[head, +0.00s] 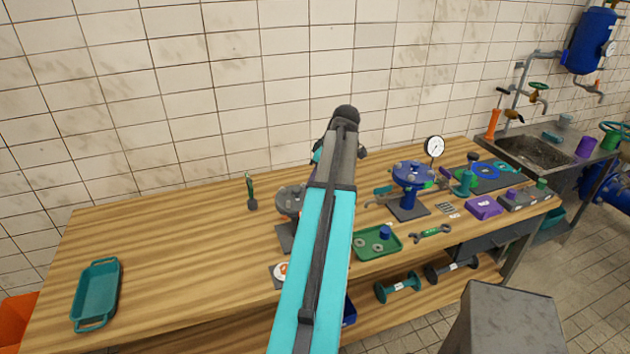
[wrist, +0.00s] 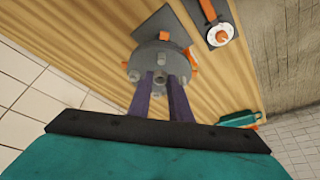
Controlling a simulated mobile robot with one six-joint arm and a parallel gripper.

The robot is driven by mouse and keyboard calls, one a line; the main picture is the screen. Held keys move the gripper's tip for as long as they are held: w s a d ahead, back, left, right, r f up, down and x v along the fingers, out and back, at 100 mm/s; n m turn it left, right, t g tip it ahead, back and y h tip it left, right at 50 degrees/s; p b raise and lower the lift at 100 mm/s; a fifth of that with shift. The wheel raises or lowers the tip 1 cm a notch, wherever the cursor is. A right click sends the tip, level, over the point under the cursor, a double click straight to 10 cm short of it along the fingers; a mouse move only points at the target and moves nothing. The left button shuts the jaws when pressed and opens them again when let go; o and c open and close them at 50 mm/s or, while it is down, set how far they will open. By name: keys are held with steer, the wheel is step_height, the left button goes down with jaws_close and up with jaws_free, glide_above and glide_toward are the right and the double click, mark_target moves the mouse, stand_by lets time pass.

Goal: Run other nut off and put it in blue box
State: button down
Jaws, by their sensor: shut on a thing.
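My gripper (wrist: 161,84) has its two purple fingers at the grey round flange (wrist: 160,58) in the wrist view. It is shut on a small grey nut (wrist: 160,77) at the flange's near rim; whether the nut is still on its stud I cannot tell. In the head view the grey flange on its stand (head: 290,199) is partly hidden by my teal arm, and my gripper's tips are hidden. A dark blue box-like thing (head: 349,312) shows only in part beside my arm, below the bench's front edge.
A blue flange on a stand (head: 411,176), a wrench (head: 430,233) and a purple box (head: 484,207) are to the right. A teal tray (head: 97,290) lies far left. The bench's left middle is clear.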

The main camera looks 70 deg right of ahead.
steer(key=shift+r, duration=0.75)
steer(key=shift+w+a+f, duration=0.1)
steer(key=shift+w+a, duration=0.1)
steer(key=shift+w, duration=0.3)
steer(key=w+a+f+b, duration=0.2)
steer(key=w+a+b, duration=0.1)
steer(key=w+a, duration=1.15)
steer(key=w+a+f+b, duration=0.3)
steer(key=w+a, duration=0.8)
steer(key=w, duration=0.7)
steer(key=w+a+f+b, duration=0.1)
steer(key=w+a, duration=0.3)
steer(key=a, duration=0.9)
steer(key=w+a+f+n+b, duration=0.1)
steer(key=w+a+b, duration=0.2)
steer(key=a, duration=1.1)
steer(key=w+a+f+b, duration=0.1)
steer(key=w+a+b, duration=0.2)
steer(key=a, duration=1)
steer(key=shift+w+a+f+y, duration=0.25)
steer(key=shift+w+a+y, duration=0.05)
steer(key=shift+w, duration=0.5)
steer(key=shift+s, duration=0.1)
